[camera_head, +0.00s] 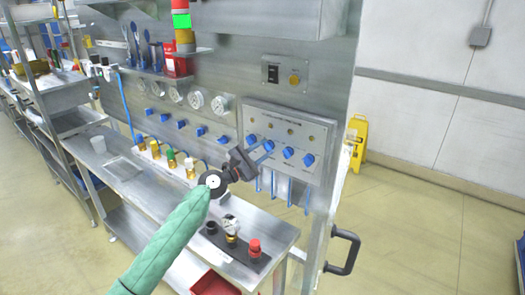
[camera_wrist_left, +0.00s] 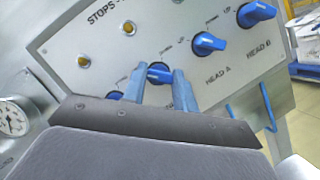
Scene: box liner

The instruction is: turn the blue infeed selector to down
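A grey panel (camera_head: 290,122) on the station wall carries a row of blue selector knobs. My left gripper (camera_head: 266,152) reaches it from the left, its two blue fingers pointing at the second knob from the left. In the left wrist view this blue knob (camera_wrist_left: 160,73) sits between the fingertips of the left gripper (camera_wrist_left: 158,80). The fingers are apart, one on each side of it; firm contact does not show. The label below this knob is hidden, so I cannot read whether it is the infeed one. My right gripper is not in view.
Another blue knob (camera_wrist_left: 115,95) is close on the left. The HEAD A knob (camera_wrist_left: 208,43) and HEAD B knob (camera_wrist_left: 255,13) are on the right. Blue hooks (camera_head: 290,188) hang below the panel. A steel bench (camera_head: 150,190) with coloured fittings runs below. A black handle (camera_head: 345,252) juts out.

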